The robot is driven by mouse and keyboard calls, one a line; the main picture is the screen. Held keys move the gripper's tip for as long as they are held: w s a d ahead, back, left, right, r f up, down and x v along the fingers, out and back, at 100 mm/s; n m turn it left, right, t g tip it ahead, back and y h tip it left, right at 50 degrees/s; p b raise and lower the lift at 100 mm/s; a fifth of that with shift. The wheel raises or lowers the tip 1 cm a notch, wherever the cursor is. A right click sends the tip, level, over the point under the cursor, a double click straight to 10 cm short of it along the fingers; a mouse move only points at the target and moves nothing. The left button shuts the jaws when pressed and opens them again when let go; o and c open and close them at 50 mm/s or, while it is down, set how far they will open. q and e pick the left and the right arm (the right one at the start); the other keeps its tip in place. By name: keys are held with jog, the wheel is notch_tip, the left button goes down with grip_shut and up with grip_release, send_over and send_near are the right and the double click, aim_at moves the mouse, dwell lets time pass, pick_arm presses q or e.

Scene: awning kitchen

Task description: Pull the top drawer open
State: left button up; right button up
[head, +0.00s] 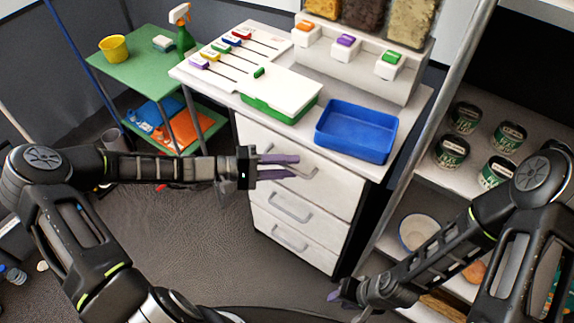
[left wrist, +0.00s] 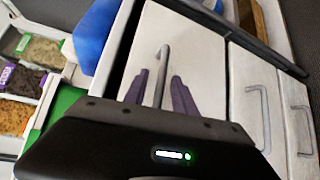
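The white drawer cabinet has a large top drawer (head: 335,182) whose front looks about flush with the drawers below. The top drawer's handle (head: 303,166) is a grey bar, partly covered by my gripper in the head view. My left gripper (head: 280,167) is at this handle with its purple fingers apart. In the left wrist view the handle (left wrist: 162,62) shows between the two fingers of the left gripper (left wrist: 161,85), with a gap on each side. My right gripper (head: 340,295) is low at the bottom, away from the cabinet; its fingers are mostly hidden.
Two lower drawers with handles (head: 290,208) are below. On the counter are a blue tray (head: 355,150), a green-and-white box (head: 280,110) and dispensers (head: 350,50). A green cart (head: 135,70) stands left. A shelf with several tubs (head: 450,150) stands right. Floor in front is clear.

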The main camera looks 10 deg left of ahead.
pick_arm(q)
grip_shut()
dwell(0.3)
dwell(1.2)
